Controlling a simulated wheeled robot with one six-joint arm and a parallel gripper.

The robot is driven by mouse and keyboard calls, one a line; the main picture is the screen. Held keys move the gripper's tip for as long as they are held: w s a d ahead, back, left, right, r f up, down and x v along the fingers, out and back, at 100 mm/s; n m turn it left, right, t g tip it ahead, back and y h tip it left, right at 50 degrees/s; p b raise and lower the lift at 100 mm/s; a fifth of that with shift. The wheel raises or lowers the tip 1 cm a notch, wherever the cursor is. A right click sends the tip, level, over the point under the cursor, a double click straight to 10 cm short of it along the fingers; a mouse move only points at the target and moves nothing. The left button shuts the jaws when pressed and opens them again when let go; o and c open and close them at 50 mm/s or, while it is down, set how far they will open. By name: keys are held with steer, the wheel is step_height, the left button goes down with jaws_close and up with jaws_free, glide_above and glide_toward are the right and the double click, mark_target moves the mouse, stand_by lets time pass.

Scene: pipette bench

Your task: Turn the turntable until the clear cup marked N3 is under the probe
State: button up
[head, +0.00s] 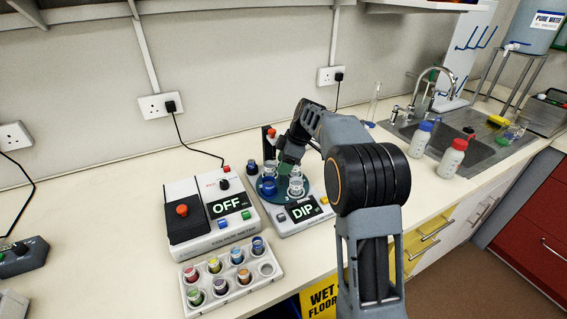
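The round teal turntable (282,199) sits on a grey-white unit whose display (303,209) reads DIP. Several small cups stand on it: a clear one (296,187) at the front right, a blue one (268,187) at the front left, and others further back. I cannot read any mark such as N3 on the cups. A dark post with an orange-red top (271,132) rises behind the turntable; the probe itself is not clearly seen. My gripper (288,163) points down over the back of the turntable among the cups. Its fingers are too small and hidden to tell their opening or any contact.
Left of the turntable is a colour meter (222,233) reading OFF. In front of it is a white rack (227,290) with several coloured vials. Red- and blue-capped bottles (452,158) and a sink (470,150) are at right.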

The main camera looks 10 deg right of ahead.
steer(key=shift+r, duration=0.1)
steer(key=p+v, duration=0.1)
steer(key=v, duration=1.2)
steer(key=shift+r, duration=0.3)
steer(key=shift+c, duration=0.3)
